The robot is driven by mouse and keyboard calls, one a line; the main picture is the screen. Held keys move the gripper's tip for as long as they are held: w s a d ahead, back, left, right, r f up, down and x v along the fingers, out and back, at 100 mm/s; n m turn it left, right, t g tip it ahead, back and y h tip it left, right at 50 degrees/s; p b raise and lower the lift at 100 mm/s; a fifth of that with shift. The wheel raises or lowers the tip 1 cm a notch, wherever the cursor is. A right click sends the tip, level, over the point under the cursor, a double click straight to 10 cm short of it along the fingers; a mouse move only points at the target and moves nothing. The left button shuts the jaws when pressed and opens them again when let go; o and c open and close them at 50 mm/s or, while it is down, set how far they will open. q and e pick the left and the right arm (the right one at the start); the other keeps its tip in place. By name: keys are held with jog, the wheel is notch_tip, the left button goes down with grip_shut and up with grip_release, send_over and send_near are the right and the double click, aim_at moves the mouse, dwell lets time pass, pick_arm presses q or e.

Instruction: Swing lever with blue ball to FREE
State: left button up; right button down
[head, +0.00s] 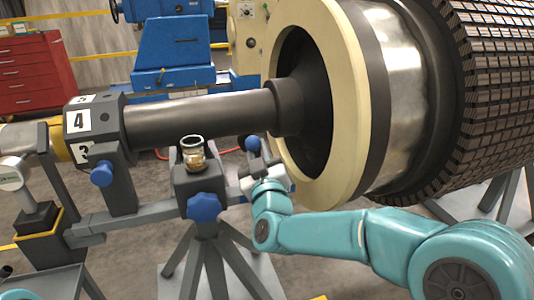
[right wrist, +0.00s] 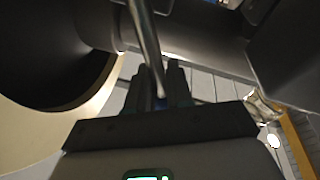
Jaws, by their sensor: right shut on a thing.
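A blue ball (head: 252,143) shows just above my right gripper (head: 262,168) in the head view, between the stand post and the cream ring of the rotor. My right gripper (right wrist: 162,85) is shut on the lever; in the right wrist view a shiny metal rod (right wrist: 146,35) runs up from between its fingers, with a bit of blue low between them. The fingers hide part of the lever. I cannot read a FREE mark in either view. My left gripper is not in view.
The dark rotor shaft (head: 200,115) runs across just above my right gripper. The cream ring (head: 347,90) is close on its right. The stand post (head: 198,185) has a glass cup (head: 193,155) and a blue knob (head: 204,207). Another blue knob (head: 102,173) is further left.

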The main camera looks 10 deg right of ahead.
jog(key=shift+s+a+f+n+t+y+b, duration=0.15)
jog(key=shift+a+n+y+b, duration=0.25)
jog(key=shift+n, duration=0.4)
jog(key=shift+w+a+r+n+t+y+b, duration=0.1)
jog(key=shift+a+n+t+y, duration=0.1)
jog(key=shift+a+n, duration=0.45)
jog(key=shift+d+n, duration=0.1)
jog(key=shift+n, duration=0.15)
jog(key=c, duration=1.1)
grip_release()
jog(key=b+v, duration=0.1)
jog(key=v, duration=1.5)
jog(key=shift+s, duration=0.3)
